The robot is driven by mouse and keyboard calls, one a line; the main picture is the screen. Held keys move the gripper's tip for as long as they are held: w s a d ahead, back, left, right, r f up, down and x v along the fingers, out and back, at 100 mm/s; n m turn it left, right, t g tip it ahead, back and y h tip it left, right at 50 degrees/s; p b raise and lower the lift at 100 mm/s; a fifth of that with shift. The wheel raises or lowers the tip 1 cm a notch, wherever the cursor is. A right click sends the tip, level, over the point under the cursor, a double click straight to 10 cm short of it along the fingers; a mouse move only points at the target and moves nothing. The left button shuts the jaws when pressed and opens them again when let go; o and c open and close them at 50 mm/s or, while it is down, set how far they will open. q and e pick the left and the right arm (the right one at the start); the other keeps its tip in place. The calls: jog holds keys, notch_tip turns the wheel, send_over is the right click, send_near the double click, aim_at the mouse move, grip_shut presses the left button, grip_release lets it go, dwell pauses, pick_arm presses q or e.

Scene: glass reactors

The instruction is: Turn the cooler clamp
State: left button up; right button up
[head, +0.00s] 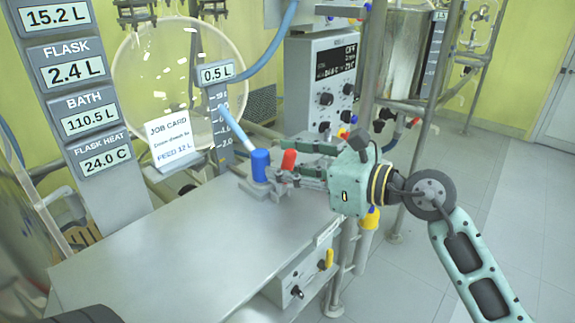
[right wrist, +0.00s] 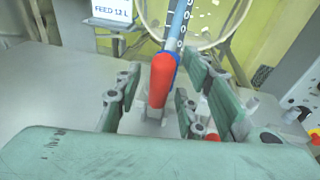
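The clamp, probably the cooler clamp, stands at the far right of the grey bench, with a blue body (head: 260,166) and a red handle (head: 289,159). A pale blue tube runs up and left from the blue body. My right gripper (head: 290,162) is open and level with the handle, coming from the right. In the right wrist view the red handle (right wrist: 161,82) lies between the spread fingers of the right gripper (right wrist: 160,92), with a gap visible on both sides. The clamp's base is partly hidden behind the handle there. My left gripper is not in view.
The bench top (head: 170,240) is clear. A job card (head: 170,140) and a large glass vessel (head: 165,75) stand behind it. A control box with knobs (head: 322,85) is behind the gripper.

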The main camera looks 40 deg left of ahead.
jog(key=d+r, duration=0.1)
jog(key=d, duration=1)
jog(key=shift+w+d+r, duration=0.3)
jog(key=shift+w+r, duration=0.05)
jog(key=shift+w, duration=0.05)
